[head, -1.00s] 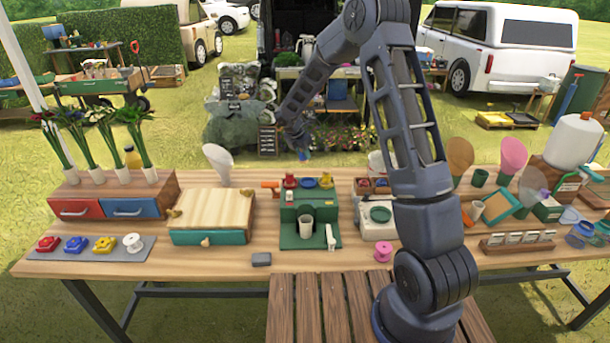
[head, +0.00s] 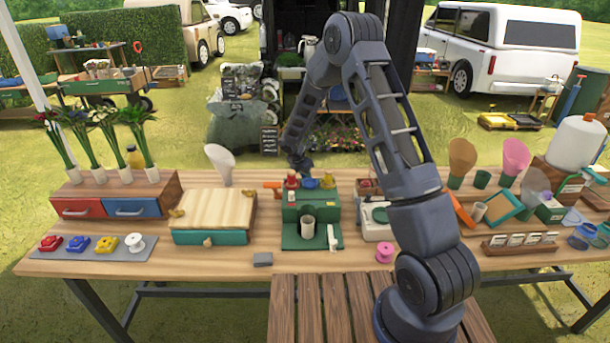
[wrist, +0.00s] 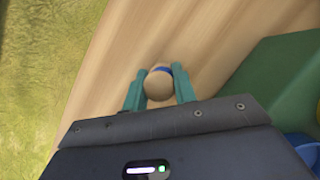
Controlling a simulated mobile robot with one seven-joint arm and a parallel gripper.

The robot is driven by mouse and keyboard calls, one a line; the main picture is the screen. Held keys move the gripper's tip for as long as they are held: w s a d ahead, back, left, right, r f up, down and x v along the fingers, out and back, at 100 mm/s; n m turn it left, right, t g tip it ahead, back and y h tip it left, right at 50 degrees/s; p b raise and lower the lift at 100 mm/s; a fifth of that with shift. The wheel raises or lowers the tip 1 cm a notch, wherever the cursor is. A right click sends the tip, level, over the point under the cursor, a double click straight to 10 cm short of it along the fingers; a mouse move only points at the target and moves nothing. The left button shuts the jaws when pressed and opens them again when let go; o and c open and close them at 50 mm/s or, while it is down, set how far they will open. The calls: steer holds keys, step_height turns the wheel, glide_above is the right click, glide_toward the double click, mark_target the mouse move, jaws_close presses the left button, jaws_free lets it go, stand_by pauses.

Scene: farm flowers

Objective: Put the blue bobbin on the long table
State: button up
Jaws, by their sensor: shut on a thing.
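The blue bobbin (wrist: 157,84) is between the teal fingers of my gripper (wrist: 158,90) in the wrist view. Its round beige end and a strip of blue show. My gripper is shut on it. In the head view my gripper (head: 302,165) is over the back edge of the long table (head: 225,259), behind the green machine. The bobbin is not clear there. In the wrist view bare wood of the long table (wrist: 205,40) lies beneath and beyond the bobbin; I cannot tell whether they touch.
The green machine (head: 311,230) with small coloured cups on top stands just in front of my gripper. A wooden-lidded box (head: 213,215) and a white scoop (head: 220,163) are to its left. A pink bobbin (head: 384,252) stands near the front edge. Grass (wrist: 40,60) lies beyond the table edge.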

steer(key=o, duration=1)
steer(key=shift+f, duration=0.1)
steer(key=shift+c, duration=0.2)
steer(key=v, duration=1.2)
steer(key=s+d+r+m, duration=0.65)
steer(key=d+r, duration=0.25)
steer(key=r, duration=0.2)
steer(key=s+d+r+m, duration=0.6)
steer(key=s+d+r, duration=0.2)
steer(key=d+r, duration=0.2)
steer(key=s+d+r+m+y, duration=0.1)
steer(key=s+d+r+m, duration=0.1)
steer(key=s+d+m, duration=0.2)
steer(key=s+d+r+m+t+y, duration=0.1)
steer(key=s+d+m, duration=0.4)
steer(key=s, duration=1.6)
step_height(320, 180, up, 3)
steer(key=m+y, duration=0.1)
steer(key=m, duration=0.4)
steer(key=shift+s+f, duration=0.15)
steer(key=shift+f, duration=0.1)
steer(key=shift+d+m, duration=0.15)
steer(key=shift+m, duration=0.1)
